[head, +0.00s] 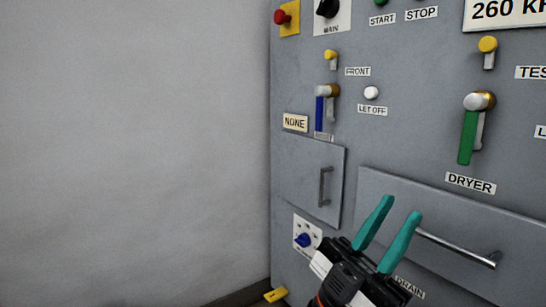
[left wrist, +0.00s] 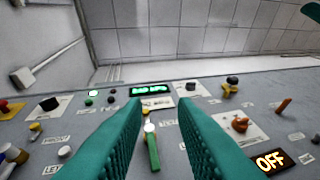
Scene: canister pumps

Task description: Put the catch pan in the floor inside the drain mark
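No catch pan can be made out in either view, and no drain mark on the floor can be identified. A "DRAIN" label (head: 410,287) shows low on the grey panel, partly behind my left gripper. My left gripper (head: 400,208) has teal fingers spread apart with nothing held between them, in front of the drawer (head: 460,220). In the left wrist view, its open fingers (left wrist: 163,108) point up along the panel, with a green lever (left wrist: 153,152) seen between them.
The grey panel (head: 300,160) carries a blue-handled valve (head: 319,113), a green-handled dryer valve (head: 467,137), a door (head: 308,185) and a blue knob (head: 304,240). A small yellow piece (head: 275,295) lies at its foot. A bare wall (head: 130,150) stands left.

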